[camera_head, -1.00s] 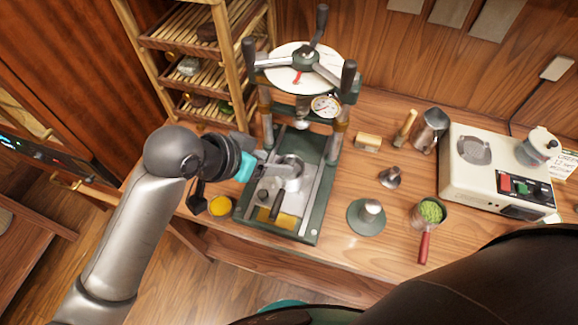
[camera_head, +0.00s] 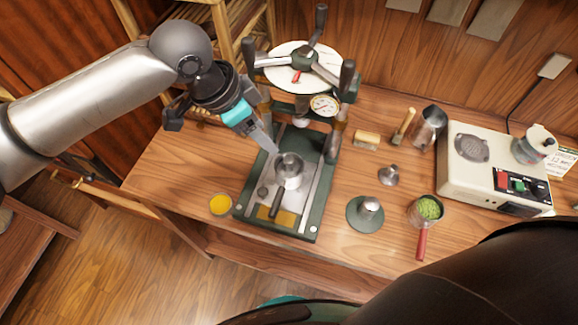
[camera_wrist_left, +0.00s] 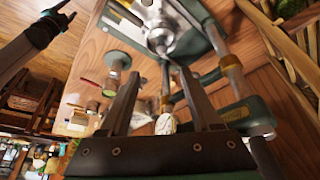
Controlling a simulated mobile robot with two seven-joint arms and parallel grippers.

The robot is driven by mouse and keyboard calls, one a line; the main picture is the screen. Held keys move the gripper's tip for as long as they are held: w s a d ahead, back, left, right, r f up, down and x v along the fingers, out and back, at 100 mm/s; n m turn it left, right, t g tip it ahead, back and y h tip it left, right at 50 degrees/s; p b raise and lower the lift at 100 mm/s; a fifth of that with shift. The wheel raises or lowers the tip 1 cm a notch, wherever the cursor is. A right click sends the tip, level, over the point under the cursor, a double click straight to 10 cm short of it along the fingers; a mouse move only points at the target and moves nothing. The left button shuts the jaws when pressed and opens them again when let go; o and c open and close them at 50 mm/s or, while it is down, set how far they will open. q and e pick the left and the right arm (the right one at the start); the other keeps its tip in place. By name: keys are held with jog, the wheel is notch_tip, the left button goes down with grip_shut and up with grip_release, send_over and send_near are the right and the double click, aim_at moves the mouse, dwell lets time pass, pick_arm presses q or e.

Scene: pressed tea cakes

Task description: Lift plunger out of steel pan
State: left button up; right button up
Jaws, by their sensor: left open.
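The steel pan (camera_head: 287,180) sits on the green press base between the posts, its dark handle pointing toward the front. A round steel piece, seemingly the plunger (camera_head: 288,160), shows at the pan's top; how deep it sits is unclear. In the left wrist view the pan and steel piece (camera_wrist_left: 160,38) lie just beyond the fingertips. My left gripper (camera_head: 270,150) is open and empty, angled down from the upper left, with its tips close to the pan's back-left side. Whether they touch it is unclear. My right gripper is out of view.
The press (camera_head: 302,60) has a top wheel, posts and a gauge (camera_head: 324,106) close to my left gripper. A bamboo rack (camera_head: 240,30) stands behind left. A green disc with steel knob (camera_head: 368,207), a red-handled scoop (camera_head: 428,210) and a cream machine (camera_head: 490,170) stand right.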

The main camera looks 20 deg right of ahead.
aim_at(289, 159)
pick_arm(q)
jog(key=x, duration=1.3)
jog(key=shift+w+f+b, duration=0.1)
jog(key=shift+w+b, duration=0.1)
jog(key=shift+b, duration=0.1)
jog(key=shift+c, duration=0.3)
grip_shut()
dwell(0.6)
